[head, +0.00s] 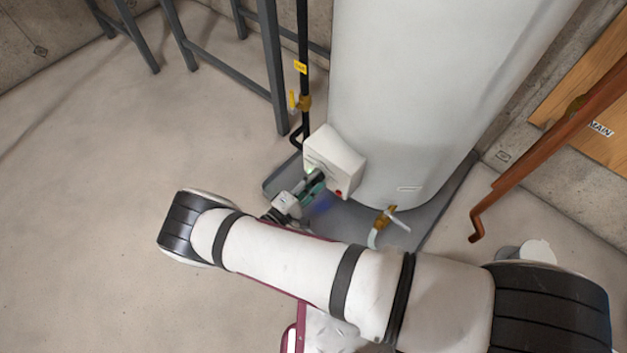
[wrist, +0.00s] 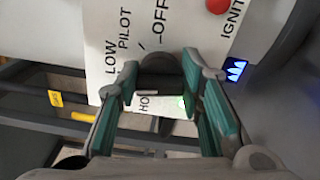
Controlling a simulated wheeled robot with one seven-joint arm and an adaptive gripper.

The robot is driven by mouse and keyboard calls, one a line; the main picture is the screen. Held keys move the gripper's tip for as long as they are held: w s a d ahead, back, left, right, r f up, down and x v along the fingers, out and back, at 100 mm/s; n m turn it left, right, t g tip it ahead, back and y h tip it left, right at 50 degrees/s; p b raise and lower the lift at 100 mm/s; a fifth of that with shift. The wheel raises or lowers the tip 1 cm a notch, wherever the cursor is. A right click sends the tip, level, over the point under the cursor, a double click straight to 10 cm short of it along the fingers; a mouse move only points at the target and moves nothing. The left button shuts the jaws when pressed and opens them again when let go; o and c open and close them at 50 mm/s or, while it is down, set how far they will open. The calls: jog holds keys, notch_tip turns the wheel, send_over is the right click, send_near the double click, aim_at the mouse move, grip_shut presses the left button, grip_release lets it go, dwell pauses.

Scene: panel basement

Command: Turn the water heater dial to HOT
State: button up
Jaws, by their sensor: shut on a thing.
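The water heater (head: 430,90) is a tall white tank. A white control box (head: 336,152) sits low on its front. In the wrist view the box face (wrist: 105,25) shows the words LOW, PILOT, OFF, part of IGNIT and a partly covered "HO". The dark dial (wrist: 160,64) is between the green-padded fingers of my gripper (wrist: 163,90), which is shut on it. In the head view my gripper (head: 312,184) is at the front of the box and hides the dial. The dial's pointer is hidden, so its setting cannot be told.
A red button (wrist: 218,5) is beside the dial. A yellow-tagged gas pipe (head: 302,65) with a valve stands left of the heater. A brass drain tap (head: 384,218) is low on the tank. A grey tray (head: 440,215) lies underneath. The floor at left is clear.

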jog(key=n, duration=1.3)
jog(key=shift+w+a+r+n, duration=0.1)
jog(key=shift+a+n, duration=0.05)
jog(key=shift+n, duration=0.25)
jog(key=o, duration=1.1)
jog(key=shift+o, duration=0.2)
jog(key=v, duration=1.2)
